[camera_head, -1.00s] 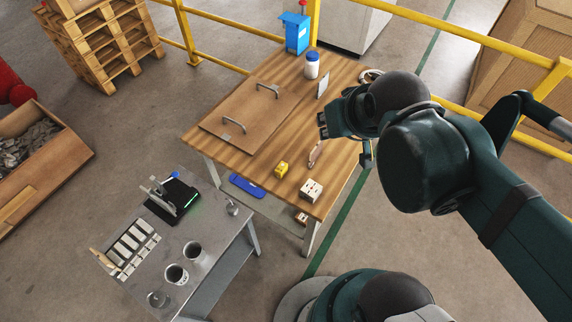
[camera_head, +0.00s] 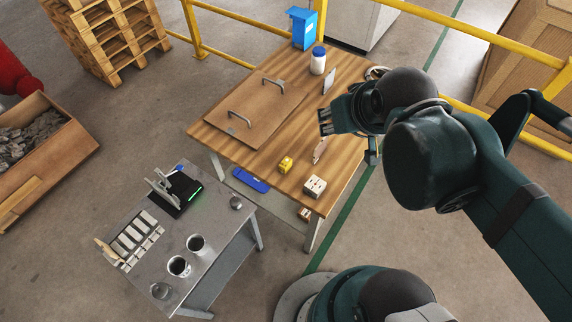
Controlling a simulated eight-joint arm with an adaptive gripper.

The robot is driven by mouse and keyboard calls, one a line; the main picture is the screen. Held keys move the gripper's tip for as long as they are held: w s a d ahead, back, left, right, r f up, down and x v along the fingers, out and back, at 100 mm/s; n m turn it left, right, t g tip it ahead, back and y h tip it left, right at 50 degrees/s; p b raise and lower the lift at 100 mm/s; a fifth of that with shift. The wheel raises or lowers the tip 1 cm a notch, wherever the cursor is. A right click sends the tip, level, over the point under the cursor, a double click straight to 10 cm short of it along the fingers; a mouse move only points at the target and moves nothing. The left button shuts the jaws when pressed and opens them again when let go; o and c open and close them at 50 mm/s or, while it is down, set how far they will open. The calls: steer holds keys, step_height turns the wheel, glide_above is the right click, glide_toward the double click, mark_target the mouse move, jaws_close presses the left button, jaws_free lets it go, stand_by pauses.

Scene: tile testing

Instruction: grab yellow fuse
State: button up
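The yellow fuse (camera_head: 286,163) is a small yellow block lying on the wooden table, near its front edge and left of a white block. My gripper (camera_head: 324,122) is above the right part of the table, up and to the right of the yellow fuse and apart from it. Its fingers point left in the picture. They are small and partly hidden behind my wrist, so their opening is unclear.
The wooden table (camera_head: 240,143) also holds a white block (camera_head: 315,186), a brown board with two handles (camera_head: 250,121), a white jar with blue lid (camera_head: 318,62) and a blue box (camera_head: 304,30). A grey table (camera_head: 221,226) with cups stands in front. Yellow rails run behind.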

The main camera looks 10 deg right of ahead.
steer(key=m+g+b, duration=0.4)
steer(key=m+g, duration=0.3)
steer(key=m, duration=0.2)
glide_above(287, 160)
step_height(287, 160, down, 29)
steer(key=shift+w+d, duration=0.1)
steer(key=shift+f, duration=0.45)
steer(key=shift+f+b, duration=0.35)
steer(key=shift+f, duration=0.9)
steer(key=shift+f, duration=0.1)
